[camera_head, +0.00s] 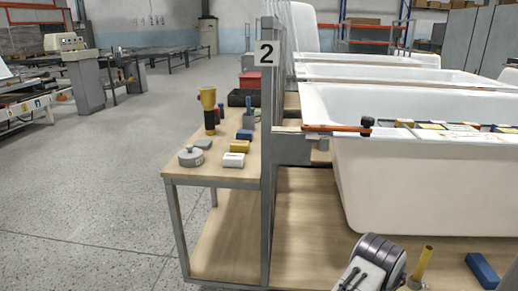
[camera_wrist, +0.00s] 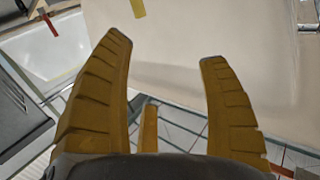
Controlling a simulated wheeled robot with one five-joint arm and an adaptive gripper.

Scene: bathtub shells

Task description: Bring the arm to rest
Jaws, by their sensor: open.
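My gripper (camera_wrist: 164,50) is open in the wrist view, with its two ridged yellow-brown fingers spread apart. Nothing is held between them. A broad pale surface (camera_wrist: 240,40) fills the view beyond the fingertips; I cannot tell its distance. In the head view, a dark ridged part (camera_head: 378,262) shows at the bottom right edge, and I cannot tell whether it belongs to my arm. The gripper's fingers cannot be made out clearly in the head view.
White bathtub shells (camera_head: 400,180) stand in a row at the right. A wooden bench (camera_head: 215,177) beside them bears several small items. A blue block (camera_head: 482,270) lies at the lower right. Open floor (camera_head: 80,190) spreads at the left.

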